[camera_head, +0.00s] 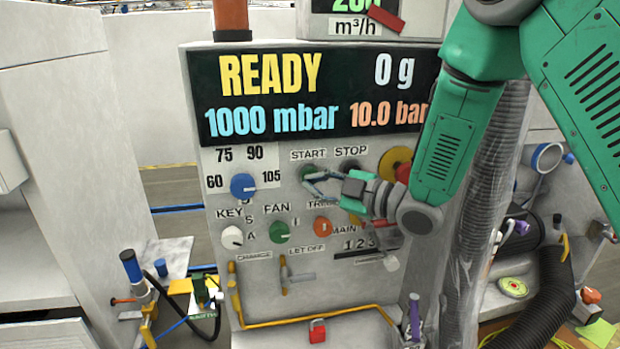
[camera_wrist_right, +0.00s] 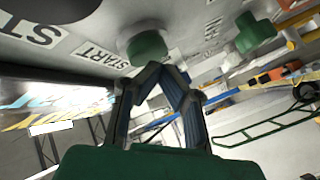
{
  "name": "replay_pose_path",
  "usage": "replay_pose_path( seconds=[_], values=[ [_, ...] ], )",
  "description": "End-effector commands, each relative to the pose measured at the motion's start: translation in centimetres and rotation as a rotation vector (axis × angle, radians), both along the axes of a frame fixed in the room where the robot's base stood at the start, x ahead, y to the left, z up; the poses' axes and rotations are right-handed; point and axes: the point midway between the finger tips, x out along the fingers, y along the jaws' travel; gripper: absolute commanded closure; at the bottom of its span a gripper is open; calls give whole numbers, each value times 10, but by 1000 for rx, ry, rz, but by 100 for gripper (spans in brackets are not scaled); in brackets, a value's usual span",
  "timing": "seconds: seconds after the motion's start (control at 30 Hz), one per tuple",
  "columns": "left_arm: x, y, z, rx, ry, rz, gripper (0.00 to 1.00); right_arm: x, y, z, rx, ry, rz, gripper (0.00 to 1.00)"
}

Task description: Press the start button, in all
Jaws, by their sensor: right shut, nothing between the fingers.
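The green start button (camera_head: 305,172) sits on the grey panel under the START label, partly hidden by my right gripper (camera_head: 312,183). In the right wrist view the start button (camera_wrist_right: 147,45) is a round green cap close to the panel, right of its label. My right gripper (camera_wrist_right: 160,72) is shut and empty, with its fingertips meeting just below the button. They are very near it, and I cannot tell if they touch. The display (camera_head: 318,92) reads READY, 0 g, 1000 mbar and 10.0 bar. My left gripper is not in view.
The dark stop button (camera_head: 349,165) is just right of start. A red button on a yellow surround (camera_head: 394,161) is behind my right arm. A blue knob (camera_head: 243,186), a green fan knob (camera_head: 279,232) and an orange knob (camera_head: 322,227) are nearby. A yellow rail (camera_head: 300,321) runs below.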

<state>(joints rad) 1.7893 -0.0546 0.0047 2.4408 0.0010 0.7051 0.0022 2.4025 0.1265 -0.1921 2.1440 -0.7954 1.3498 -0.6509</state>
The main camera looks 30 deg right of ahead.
Motion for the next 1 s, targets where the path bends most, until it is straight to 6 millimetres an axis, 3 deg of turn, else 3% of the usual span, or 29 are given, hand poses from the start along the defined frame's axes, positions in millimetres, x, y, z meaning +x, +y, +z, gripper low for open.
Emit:
replay_pose_path(
  seconds=[1.0],
  values=[
    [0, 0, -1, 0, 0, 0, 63, 10, -3, 0, 0, -1, -1, 100]
  ],
)
